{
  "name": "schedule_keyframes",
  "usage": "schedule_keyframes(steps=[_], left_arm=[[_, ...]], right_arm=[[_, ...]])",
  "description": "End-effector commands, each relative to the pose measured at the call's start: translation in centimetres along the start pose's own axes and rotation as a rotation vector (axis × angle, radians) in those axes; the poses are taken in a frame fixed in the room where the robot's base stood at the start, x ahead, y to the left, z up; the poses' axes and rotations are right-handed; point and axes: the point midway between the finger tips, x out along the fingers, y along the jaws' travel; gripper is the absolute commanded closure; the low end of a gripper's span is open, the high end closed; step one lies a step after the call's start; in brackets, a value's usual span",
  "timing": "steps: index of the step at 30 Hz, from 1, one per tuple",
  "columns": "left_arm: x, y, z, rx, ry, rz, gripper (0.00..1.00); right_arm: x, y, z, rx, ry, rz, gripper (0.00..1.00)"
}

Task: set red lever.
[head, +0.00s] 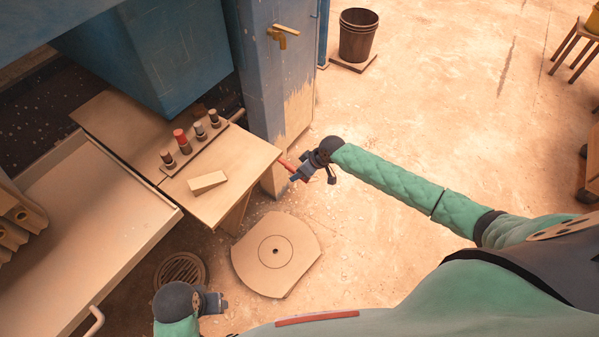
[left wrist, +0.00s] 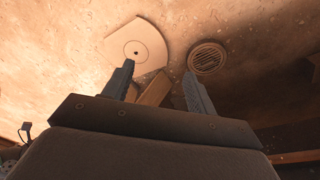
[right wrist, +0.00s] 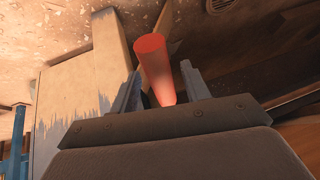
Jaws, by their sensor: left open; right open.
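The lever's base is hidden. My left gripper (head: 220,302) is open and empty, low over the floor, far from the lever; its fingers also show in the left wrist view (left wrist: 158,80).
A wooden table (head: 240,157) carries a row of several knobs, one red-topped (head: 180,137), and a wedge block (head: 208,182). The blue column (head: 275,80) has a brass tap (head: 283,33). A floor plate (head: 262,277) and round drain (head: 180,270) lie below.

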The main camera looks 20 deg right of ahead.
Motion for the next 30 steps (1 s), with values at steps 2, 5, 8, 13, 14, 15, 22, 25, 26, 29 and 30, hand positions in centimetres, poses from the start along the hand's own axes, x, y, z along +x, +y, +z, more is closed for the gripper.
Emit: schedule_keyframes(steps=[2, 5, 8, 13, 14, 15, 22, 25, 26, 29, 30], left_arm=[[-0.1, 0.0, 0.1, 0.000, -0.004, 0.000, 0.43], [-1.3, 0.0, 0.2, 0.001, 0.002, -0.001, 0.43], [-3.0, 0.1, 0.7, 0.002, 0.009, 0.002, 0.43], [-3.4, 0.4, 0.7, 0.003, 0.015, 0.010, 0.43], [-3.3, 0.5, 0.7, 0.003, 0.018, 0.011, 0.43], [-3.1, 0.5, 0.6, 0.004, 0.021, 0.013, 0.43], [-2.4, 0.8, 0.4, 0.007, 0.025, 0.018, 0.43], [-2.4, 0.8, 0.3, 0.008, 0.026, 0.018, 0.43], [-2.5, 0.8, 0.3, 0.008, 0.027, 0.018, 0.43], [-2.5, 0.8, 0.3, 0.008, 0.027, 0.018, 0.43], [-2.5, 0.8, 0.3, 0.009, 0.027, 0.018, 0.43]], right_arm=[[-0.7, 0.1, 0.1, -0.002, 0.000, 0.001, 0.53], [-2.1, 0.1, 0.1, -0.002, 0.000, 0.001, 0.53], [-3.7, 0.2, 0.1, -0.001, 0.000, 0.001, 0.53], [-5.9, 0.1, 0.1, -0.001, 0.000, 0.001, 0.53], [-6.2, 0.1, 0.1, -0.001, 0.000, 0.000, 0.53], [-6.6, 0.1, 0.1, 0.000, -0.001, 0.000, 0.53], [-7.4, 0.1, 0.0, 0.000, -0.001, -0.001, 0.53], [-7.4, 0.1, 0.0, 0.000, -0.001, -0.001, 0.53], [-7.4, 0.1, 0.0, 0.000, -0.001, -0.001, 0.53], [-7.4, 0.1, 0.0, 0.000, -0.001, -0.001, 0.53], [-7.4, 0.1, 0.0, 0.000, -0.001, -0.001, 0.53]])
